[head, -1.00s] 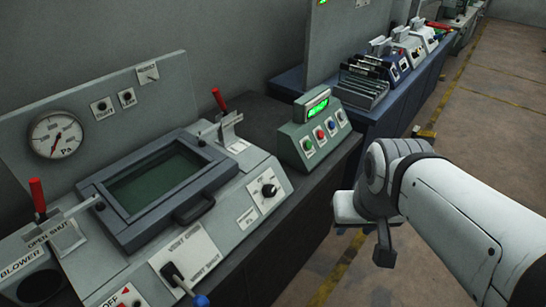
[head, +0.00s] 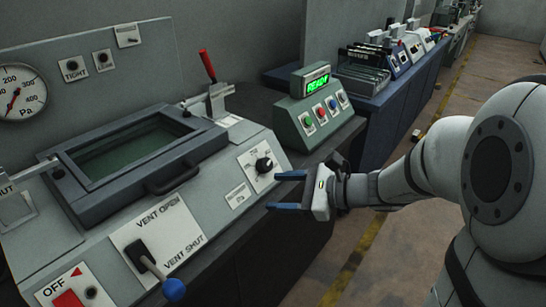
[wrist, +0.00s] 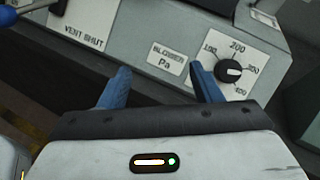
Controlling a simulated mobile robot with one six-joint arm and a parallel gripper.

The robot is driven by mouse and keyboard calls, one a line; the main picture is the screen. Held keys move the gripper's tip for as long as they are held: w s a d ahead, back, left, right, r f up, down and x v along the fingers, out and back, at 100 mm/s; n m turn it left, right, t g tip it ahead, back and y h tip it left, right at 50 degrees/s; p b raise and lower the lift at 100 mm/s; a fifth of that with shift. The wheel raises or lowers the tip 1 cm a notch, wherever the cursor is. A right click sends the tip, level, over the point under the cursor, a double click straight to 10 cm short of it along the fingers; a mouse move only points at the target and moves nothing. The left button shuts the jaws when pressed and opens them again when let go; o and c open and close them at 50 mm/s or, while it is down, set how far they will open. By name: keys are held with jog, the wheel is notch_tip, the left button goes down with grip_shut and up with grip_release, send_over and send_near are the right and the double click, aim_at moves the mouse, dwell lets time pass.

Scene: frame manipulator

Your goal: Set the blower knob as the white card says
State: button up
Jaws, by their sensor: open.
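The blower knob (head: 264,165) is a round black dial on a white scale plate at the right of the sloped console. In the wrist view the knob (wrist: 231,71) has a white mark pointing right, near what looks like 300. A label (wrist: 168,58) reading BLOWER Pa sits left of it. A small white card (head: 128,35) is on the upright back panel; its writing is too small to read. My gripper (head: 273,191) is open and empty, in front of the console's right end, its blue fingers pointing left. The fingers are apart from the knob.
A blue-tipped vent lever (head: 173,289) sticks out at the front. A handled lid (head: 172,178) lies left of the knob. A red-handled clamp (head: 208,67) stands behind. A button box (head: 318,110) reads READY. A gauge (head: 14,92) hangs at left. Open floor lies right.

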aim_at(271, 168)
jog(key=w+d+f+m+t+b, duration=0.4)
jog(key=w+m+t, duration=0.2)
jog(key=w+m, duration=0.15)
jog(key=shift+y, duration=0.4)
jog(key=x, duration=0.8)
jog(key=shift+w+d, duration=0.1)
jog(key=c, duration=1)
jog(key=shift+w+d+f+n+g+b, duration=0.1)
jog(key=shift+n+g+b, duration=0.3)
jog(key=shift+n, duration=0.25)
jog(key=shift+n+g+y+b, duration=0.3)
jog(key=shift+n+g+y, duration=0.3)
jog(key=shift+n, duration=0.6)
